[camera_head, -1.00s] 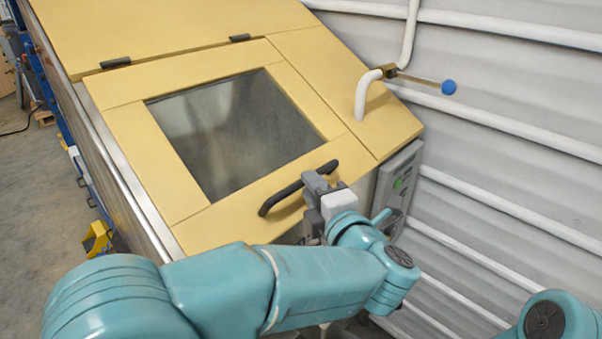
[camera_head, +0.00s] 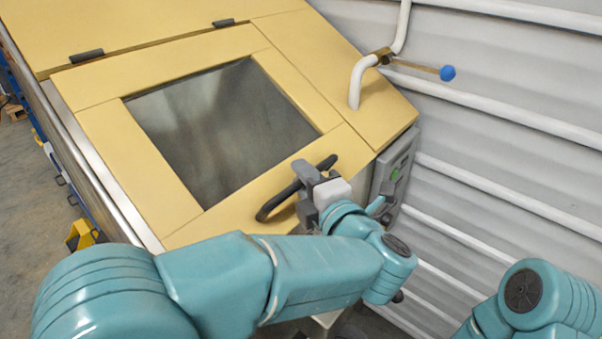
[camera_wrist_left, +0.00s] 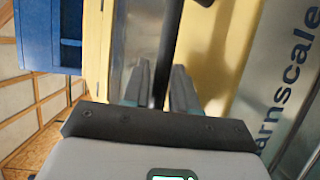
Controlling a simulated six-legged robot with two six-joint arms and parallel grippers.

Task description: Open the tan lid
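The tan lid (camera_head: 184,205) lies flush in the sloping tan top of the hopper, as far as I can see, with a dark window in its middle. Two black hinges sit along its upper edge. A black bar handle (camera_head: 275,207) is on its lower edge; it also shows in the left wrist view (camera_wrist_left: 168,40). My left gripper (camera_head: 308,178) is at the right half of the handle. In the left wrist view its two fingers (camera_wrist_left: 160,85) stand either side of the bar with a narrow gap showing. My right gripper is out of view.
A white pipe (camera_head: 357,85) with a blue-knobbed lever (camera_head: 447,73) rises beside the lid. A grey control box (camera_head: 396,168) is on the hopper's right side, near my left wrist. A ribbed white wall closes off the right.

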